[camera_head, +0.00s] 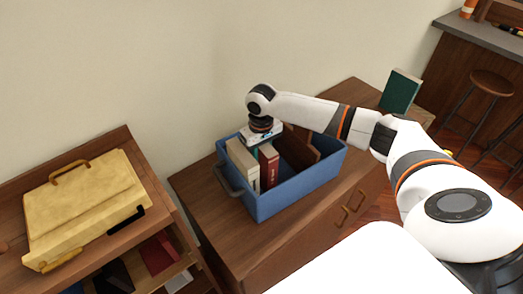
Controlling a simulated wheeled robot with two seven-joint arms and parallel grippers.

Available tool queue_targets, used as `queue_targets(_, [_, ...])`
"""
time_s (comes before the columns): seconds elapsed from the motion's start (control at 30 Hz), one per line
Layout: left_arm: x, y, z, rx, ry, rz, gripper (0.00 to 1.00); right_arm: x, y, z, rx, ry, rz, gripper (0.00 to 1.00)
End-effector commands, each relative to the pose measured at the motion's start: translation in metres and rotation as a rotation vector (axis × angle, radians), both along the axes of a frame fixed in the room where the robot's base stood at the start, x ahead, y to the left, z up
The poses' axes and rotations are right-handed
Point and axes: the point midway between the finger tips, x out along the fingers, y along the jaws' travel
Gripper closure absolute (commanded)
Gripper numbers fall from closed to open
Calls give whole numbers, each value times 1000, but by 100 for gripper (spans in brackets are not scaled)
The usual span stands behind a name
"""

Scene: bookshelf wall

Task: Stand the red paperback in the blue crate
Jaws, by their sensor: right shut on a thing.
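The blue crate (285,196) stands on the brown cabinet against the wall. The red paperback (270,168) is upright inside the crate, beside a cream book (242,160) at the crate's left end. My right gripper (262,142) points down over the crate, at the top of the red paperback, and is shut on it. Its fingertips are mostly hidden, and so is the book's lower edge. My left gripper is out of view.
A brown board-like thing (302,147) leans inside the crate's right part. A dark green book (400,91) stands right of the cabinet. A yellow case (85,207) lies on the left shelf unit. The cabinet top (205,202) is clear left of the crate.

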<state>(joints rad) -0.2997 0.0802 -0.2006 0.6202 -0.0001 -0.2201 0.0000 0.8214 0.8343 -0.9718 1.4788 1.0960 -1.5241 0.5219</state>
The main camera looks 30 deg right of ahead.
Motion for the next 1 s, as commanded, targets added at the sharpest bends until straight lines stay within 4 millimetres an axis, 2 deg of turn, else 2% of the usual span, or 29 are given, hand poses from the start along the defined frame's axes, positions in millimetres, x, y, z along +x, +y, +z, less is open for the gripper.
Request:
queue_targets(0.03, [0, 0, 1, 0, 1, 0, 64, 1, 0, 1, 1, -2, 0, 100])
queue_targets(0.07, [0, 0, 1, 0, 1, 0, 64, 0, 0, -2, 0, 1, 0, 66])
queue_targets(0.2, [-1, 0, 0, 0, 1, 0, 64, 0, 0, -1, 0, 0, 0, 46])
queue_targets(0.57, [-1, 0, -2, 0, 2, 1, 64, 0, 0, 4, 0, -2, 0, 46])
queue_targets(0.67, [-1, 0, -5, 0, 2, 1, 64, 1, 0, 17, 1, -3, -1, 46])
queue_targets(1.0, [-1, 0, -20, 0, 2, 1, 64, 1, 0, 88, 1, -4, -1, 46])
